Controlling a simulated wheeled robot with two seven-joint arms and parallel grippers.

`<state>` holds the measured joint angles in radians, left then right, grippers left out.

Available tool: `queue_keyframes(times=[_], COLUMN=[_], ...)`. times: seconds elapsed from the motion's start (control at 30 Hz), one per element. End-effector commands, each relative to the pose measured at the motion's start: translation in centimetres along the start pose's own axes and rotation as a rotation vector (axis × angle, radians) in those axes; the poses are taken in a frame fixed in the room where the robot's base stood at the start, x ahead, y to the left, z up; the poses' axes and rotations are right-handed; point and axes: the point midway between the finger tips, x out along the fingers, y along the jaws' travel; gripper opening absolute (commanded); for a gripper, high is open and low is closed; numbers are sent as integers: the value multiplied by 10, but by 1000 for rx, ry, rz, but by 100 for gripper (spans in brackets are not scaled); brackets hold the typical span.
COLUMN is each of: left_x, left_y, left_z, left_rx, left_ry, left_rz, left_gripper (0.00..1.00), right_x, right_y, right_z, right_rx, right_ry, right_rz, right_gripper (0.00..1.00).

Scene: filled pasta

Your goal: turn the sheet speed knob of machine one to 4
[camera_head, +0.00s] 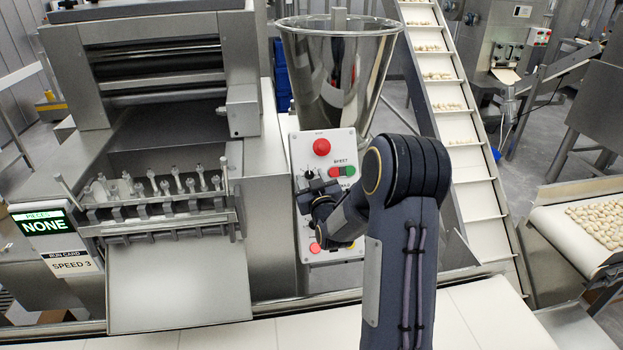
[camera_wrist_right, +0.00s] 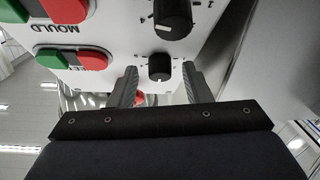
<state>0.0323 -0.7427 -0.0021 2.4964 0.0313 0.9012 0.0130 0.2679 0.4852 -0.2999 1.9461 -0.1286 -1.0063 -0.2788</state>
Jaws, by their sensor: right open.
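The control panel (camera_head: 300,150) of the near machine carries a black sheet speed knob (camera_head: 309,174) beside the SHEET buttons. In the right wrist view this knob (camera_wrist_right: 160,66) shows upside down, with a white mark and dial ticks. No number can be read. My right gripper (camera_wrist_right: 160,88) is open, with one finger on each side of the knob. A small gap shows at each side, so it does not appear gripped. In the head view the right gripper (camera_head: 309,193) partly covers the panel. My left gripper is out of view.
A larger black knob (camera_wrist_right: 172,18) sits close by on the MOULD row. A red mushroom button (camera_head: 321,147) and red and green buttons (camera_head: 342,171) are near. A run card (camera_head: 71,264) reads SPEED 3. A steel hopper (camera_head: 338,70) stands behind the panel.

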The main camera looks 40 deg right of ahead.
Motion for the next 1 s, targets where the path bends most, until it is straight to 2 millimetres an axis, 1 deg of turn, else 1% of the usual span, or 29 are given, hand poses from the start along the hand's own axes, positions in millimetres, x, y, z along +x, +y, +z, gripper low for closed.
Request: queue_keyframes(times=[0.07,0.4,0.53,0.67,0.87,1.0], left_x=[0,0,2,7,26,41], left_y=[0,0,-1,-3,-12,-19], left_z=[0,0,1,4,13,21], left_rx=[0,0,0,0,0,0], left_ry=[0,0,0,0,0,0], left_rz=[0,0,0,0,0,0], left_gripper=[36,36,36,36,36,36], right_x=[0,0,0,0,0,0], right_y=[0,0,0,-1,-3,-5], right_z=[0,0,1,2,5,5], right_rx=[0,0,3,24,105,196], right_ry=[0,0,0,-1,-2,-5], right_rz=[0,0,2,15,64,121], right_gripper=[44,0,0,0,0,0])
